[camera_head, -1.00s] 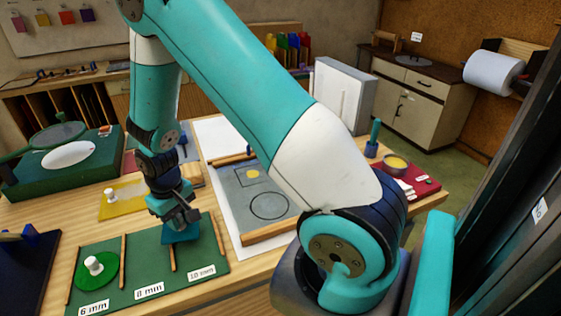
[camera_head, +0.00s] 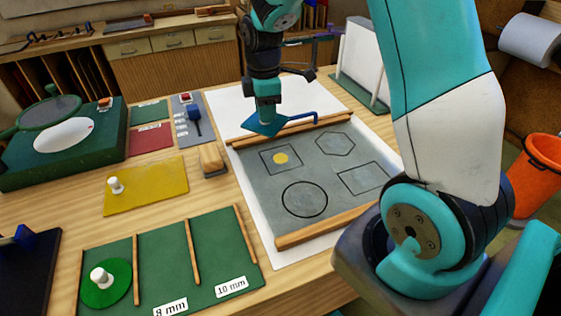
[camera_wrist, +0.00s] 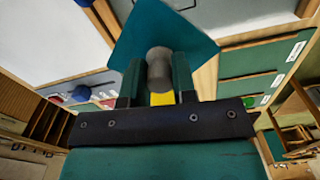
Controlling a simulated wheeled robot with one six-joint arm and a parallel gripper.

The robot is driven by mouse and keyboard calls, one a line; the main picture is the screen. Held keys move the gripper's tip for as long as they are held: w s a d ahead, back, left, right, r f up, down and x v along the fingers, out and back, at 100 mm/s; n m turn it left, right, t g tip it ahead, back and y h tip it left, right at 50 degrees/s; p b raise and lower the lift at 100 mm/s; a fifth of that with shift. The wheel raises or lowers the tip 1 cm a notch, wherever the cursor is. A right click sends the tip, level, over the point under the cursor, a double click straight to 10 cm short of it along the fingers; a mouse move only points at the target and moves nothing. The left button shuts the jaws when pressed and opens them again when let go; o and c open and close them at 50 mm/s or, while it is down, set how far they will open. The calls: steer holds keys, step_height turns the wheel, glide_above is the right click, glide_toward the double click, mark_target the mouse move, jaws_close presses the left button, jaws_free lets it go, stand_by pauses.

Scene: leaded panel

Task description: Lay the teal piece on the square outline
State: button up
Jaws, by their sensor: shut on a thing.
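My gripper (camera_head: 266,112) is shut on the grey knob (camera_wrist: 160,68) of the flat teal piece (camera_head: 261,127). The piece also fills the top of the wrist view (camera_wrist: 158,32). It is held above the far left edge of the grey panel (camera_head: 255,195), near the back wooden strip. The panel bears a four-sided outline with a yellow spot (camera_head: 280,158), which looks square. It also has a wider four-sided outline (camera_head: 363,178), a hexagon (camera_head: 335,143) and a circle (camera_head: 305,199). The outline with the spot is just nearer than the piece and uncovered.
Wooden strips edge the panel at front (camera_head: 327,224) and back. A green rack (camera_head: 215,240) holds a round green piece (camera_head: 107,284). A yellow piece (camera_head: 146,190) and wooden block (camera_head: 213,159) lie left of the panel.

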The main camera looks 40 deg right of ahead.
mark_target(281, 158)
steer(key=s+d+r+n+b, duration=0.1)
steer(key=s+d+r+n, duration=0.15)
steer(key=r+n, duration=0.65)
steer(key=shift+n, duration=0.7)
steer(key=f, duration=0.7)
steer(key=f+p, duration=0.1)
steer(key=f, duration=1.3)
steer(key=shift+w+d+p, duration=0.3)
steer(key=shift+w+p, duration=0.05)
steer(key=shift+p, duration=0.05)
steer(key=o, duration=0.8)
steer(key=shift+f, duration=0.1)
